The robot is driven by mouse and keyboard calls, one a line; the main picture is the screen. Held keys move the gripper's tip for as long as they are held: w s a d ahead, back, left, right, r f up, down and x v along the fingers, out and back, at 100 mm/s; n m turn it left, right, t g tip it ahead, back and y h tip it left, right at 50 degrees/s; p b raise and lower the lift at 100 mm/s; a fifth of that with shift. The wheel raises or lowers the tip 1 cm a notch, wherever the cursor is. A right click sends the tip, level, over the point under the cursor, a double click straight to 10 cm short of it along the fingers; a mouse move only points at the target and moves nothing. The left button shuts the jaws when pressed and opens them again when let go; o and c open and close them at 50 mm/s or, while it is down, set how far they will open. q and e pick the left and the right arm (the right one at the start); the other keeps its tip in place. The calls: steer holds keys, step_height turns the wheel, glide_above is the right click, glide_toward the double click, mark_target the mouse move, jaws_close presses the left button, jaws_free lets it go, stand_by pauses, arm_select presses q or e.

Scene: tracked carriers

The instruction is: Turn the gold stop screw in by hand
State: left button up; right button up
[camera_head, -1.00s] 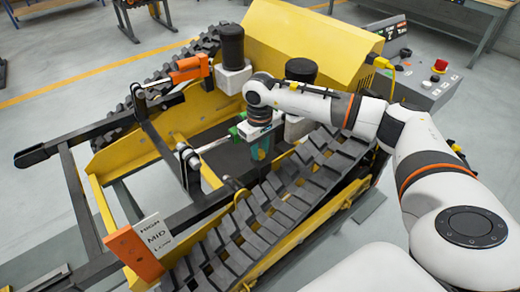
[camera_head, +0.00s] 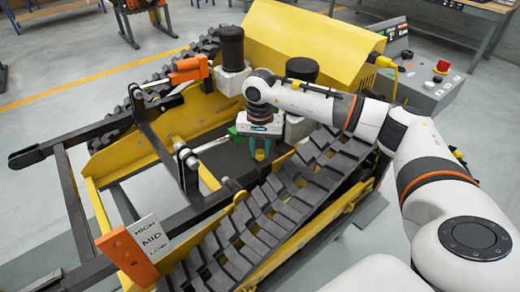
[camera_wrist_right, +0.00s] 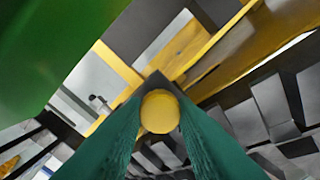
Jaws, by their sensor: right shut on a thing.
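The gold stop screw (camera_wrist_right: 159,112) shows in the right wrist view as a round gold head between the two green fingers. My right gripper (camera_head: 260,154) points down over the middle of the yellow tracked carrier (camera_head: 180,120), next to the near track. It is shut on the gold screw, with a finger on either side of the head. The screw's shank is hidden below the head. My left gripper is not in view.
Close to my gripper stand black cylinders on white blocks (camera_head: 234,82) and a green-ended rod (camera_head: 238,131). The black track (camera_head: 270,205) runs along the near side. An orange block with a HIGH/MID/LOW plate (camera_head: 150,235) is at lower left. A control box (camera_head: 430,85) stands at right.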

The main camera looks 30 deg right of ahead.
mark_target(260, 152)
steer(key=shift+r+m, duration=0.1)
steer(key=shift+m, duration=0.5)
steer(key=shift+w, duration=0.1)
steer(key=o, duration=1)
step_height(260, 152, up, 12)
steer(key=shift+b, duration=0.4)
